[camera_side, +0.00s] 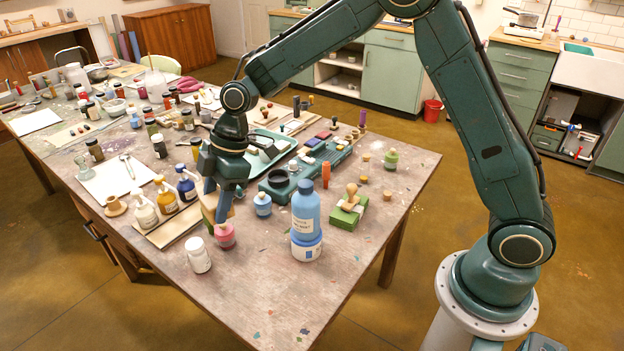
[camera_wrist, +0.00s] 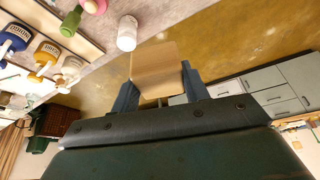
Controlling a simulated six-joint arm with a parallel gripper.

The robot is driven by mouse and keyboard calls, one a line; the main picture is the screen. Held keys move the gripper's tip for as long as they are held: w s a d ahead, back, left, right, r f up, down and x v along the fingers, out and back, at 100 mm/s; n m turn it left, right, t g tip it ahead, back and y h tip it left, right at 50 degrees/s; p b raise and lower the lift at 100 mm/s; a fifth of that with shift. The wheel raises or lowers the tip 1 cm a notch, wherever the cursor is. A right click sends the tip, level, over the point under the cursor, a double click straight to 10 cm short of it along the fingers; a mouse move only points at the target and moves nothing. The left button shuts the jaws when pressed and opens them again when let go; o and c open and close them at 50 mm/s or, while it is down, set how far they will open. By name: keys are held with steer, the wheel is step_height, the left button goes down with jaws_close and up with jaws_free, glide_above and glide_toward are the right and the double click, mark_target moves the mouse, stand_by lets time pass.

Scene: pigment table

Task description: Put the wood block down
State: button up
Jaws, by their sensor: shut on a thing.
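The wood block (camera_wrist: 160,66) is a pale, light-grained piece held between the two blue fingers of my gripper (camera_wrist: 158,88) in the wrist view. In the side view my gripper (camera_side: 218,200) points down over the near left part of the table, and the block (camera_side: 207,213) shows partly behind the fingers. It is just behind a pink jar (camera_side: 225,236) and beside the board of bottles. I cannot tell whether the block touches the tabletop.
A white jar (camera_side: 198,255) stands in front, with a light-blue pot (camera_side: 262,204) and a tall blue bottle (camera_side: 305,210) to the right. White, yellow and blue pump bottles stand left on a wooden board (camera_side: 172,229). The table's front corner (camera_side: 275,310) is clear.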

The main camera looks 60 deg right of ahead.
steer(key=w+d+m+t+h, duration=0.25)
steer(key=d+m, duration=0.65)
steer(key=d, duration=1)
steer(key=w+d+m+t+h, duration=0.1)
steer(key=w+d+m+h, duration=0.15)
steer(key=d+m, duration=1.1)
steer(key=m+g+h, duration=0.4)
steer(key=m+g, duration=0.1)
steer(key=m, duration=0.5)
glide_above(414, 164)
steer(key=a, duration=0.2)
steer(key=shift+d+r, duration=0.2)
steer(key=shift+d, duration=0.05)
steer(key=shift+f, duration=0.1)
step_height(414, 164, down, 20)
steer(key=shift+r, duration=0.1)
